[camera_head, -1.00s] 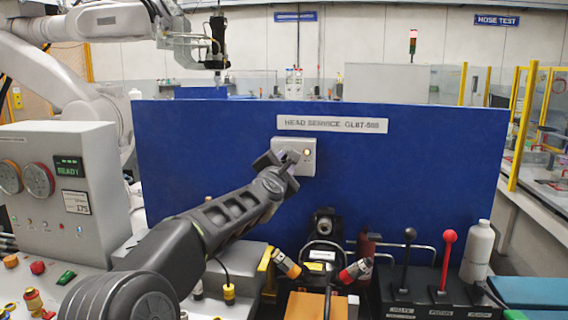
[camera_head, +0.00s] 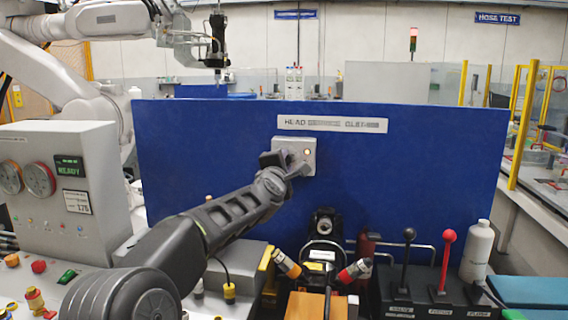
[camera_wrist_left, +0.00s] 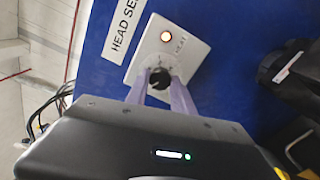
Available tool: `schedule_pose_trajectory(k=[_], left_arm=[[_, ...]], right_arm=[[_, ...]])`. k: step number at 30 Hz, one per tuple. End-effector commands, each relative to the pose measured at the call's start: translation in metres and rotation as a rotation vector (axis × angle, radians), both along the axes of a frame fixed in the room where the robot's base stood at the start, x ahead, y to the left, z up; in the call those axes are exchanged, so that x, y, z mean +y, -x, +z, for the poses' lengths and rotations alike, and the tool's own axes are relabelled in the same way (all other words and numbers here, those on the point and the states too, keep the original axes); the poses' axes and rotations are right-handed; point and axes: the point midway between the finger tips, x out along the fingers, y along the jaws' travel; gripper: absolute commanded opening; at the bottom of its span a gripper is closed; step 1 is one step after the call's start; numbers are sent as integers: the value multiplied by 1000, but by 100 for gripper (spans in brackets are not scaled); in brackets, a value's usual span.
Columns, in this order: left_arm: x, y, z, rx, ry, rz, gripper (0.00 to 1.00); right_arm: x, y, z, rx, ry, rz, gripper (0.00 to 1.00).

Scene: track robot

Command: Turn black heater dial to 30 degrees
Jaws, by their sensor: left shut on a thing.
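The white heater plate (camera_head: 309,146) is fixed on the blue panel below a printed label, and its small indicator light is lit. In the left wrist view the plate (camera_wrist_left: 187,47) shows a red-orange light near its top and the black dial (camera_wrist_left: 160,78) at its lower part. My left gripper (camera_head: 291,163) is at the plate's face and covers the dial in the head view. In the left wrist view its two pale fingers (camera_wrist_left: 161,85) stand on either side of the dial and are shut on it. The dial's pointer angle is too small to read. My right gripper is not in view.
A grey control box (camera_head: 85,190) with red dials stands at the left. Levers with black and red (camera_head: 449,236) knobs and a white bottle (camera_head: 478,250) stand at the right. Connectors and an orange block (camera_head: 305,305) lie below the blue panel (camera_head: 400,160).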

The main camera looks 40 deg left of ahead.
Motion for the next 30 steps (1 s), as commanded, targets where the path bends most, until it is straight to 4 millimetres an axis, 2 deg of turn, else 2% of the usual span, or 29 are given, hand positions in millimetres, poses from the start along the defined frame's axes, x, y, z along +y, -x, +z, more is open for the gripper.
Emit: schedule_pose_trajectory(k=[3,4,11,22,26,30], left_arm=[[0,0,-1,2,2,-2,0],[0,0,-1,2,2,-2,31],[0,0,-1,1,2,-1,50],[-2,4,0,-1,2,0,51],[-9,17,-1,-1,1,-1,51],[-20,37,0,-3,1,0,51]], right_arm=[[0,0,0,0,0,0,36],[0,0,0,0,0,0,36],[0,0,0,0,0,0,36],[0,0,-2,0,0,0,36],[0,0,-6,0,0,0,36],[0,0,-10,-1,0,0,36]])
